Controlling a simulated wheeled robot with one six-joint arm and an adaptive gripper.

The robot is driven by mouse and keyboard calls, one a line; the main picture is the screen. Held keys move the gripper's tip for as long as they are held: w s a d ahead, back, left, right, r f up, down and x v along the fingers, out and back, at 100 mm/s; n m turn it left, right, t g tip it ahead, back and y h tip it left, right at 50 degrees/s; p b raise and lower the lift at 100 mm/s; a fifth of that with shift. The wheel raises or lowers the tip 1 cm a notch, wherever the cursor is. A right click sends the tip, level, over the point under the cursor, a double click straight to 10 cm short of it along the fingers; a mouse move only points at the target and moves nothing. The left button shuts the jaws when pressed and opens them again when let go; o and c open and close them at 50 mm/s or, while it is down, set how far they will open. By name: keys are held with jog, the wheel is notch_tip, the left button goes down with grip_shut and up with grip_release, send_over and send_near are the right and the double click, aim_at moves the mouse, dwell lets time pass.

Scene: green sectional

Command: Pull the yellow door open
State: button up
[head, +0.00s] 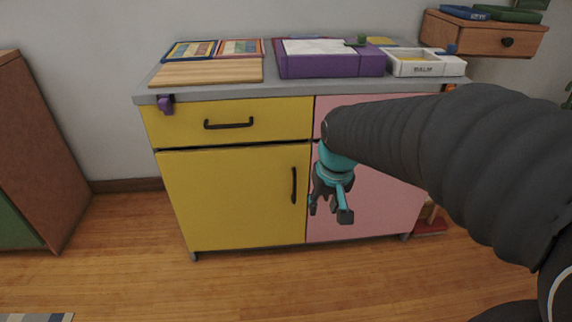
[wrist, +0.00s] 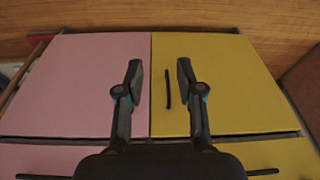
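The yellow door (head: 232,198) is closed, below a yellow drawer (head: 275,112) in the cabinet. Its black vertical handle (head: 294,185) is near the door's right edge. In the wrist view, the picture is turned around, with the yellow door (wrist: 215,90) on the right and its handle (wrist: 168,88) near the seam. My gripper (head: 329,207) is open and empty, in front of the pink door, just right of the handle. In the wrist view, the handle appears between the fingertips of my gripper (wrist: 160,72), nearer the right finger. I see no contact.
The pink door (head: 365,200) beside the yellow one is closed and partly hidden by my arm. A purple box (head: 330,65) and a white tray (head: 424,68) stand on the grey top. A brown cabinet (head: 40,140) stands at left. The wooden floor (head: 200,285) in front is clear.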

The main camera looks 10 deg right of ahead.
jog(key=w+a+f+b, duration=0.15)
jog(key=w+f, duration=0.35)
jog(key=w, duration=0.7)
jog(key=n+t, duration=0.2)
send_near(295, 182)
jog(key=shift+y, duration=0.3)
jog(key=x, duration=0.4)
jog(key=b+x, duration=0.1)
jog(key=x, duration=0.6)
jog(key=shift+w+d+f, duration=0.1)
jog(key=shift+d+f, duration=0.2)
grip_shut()
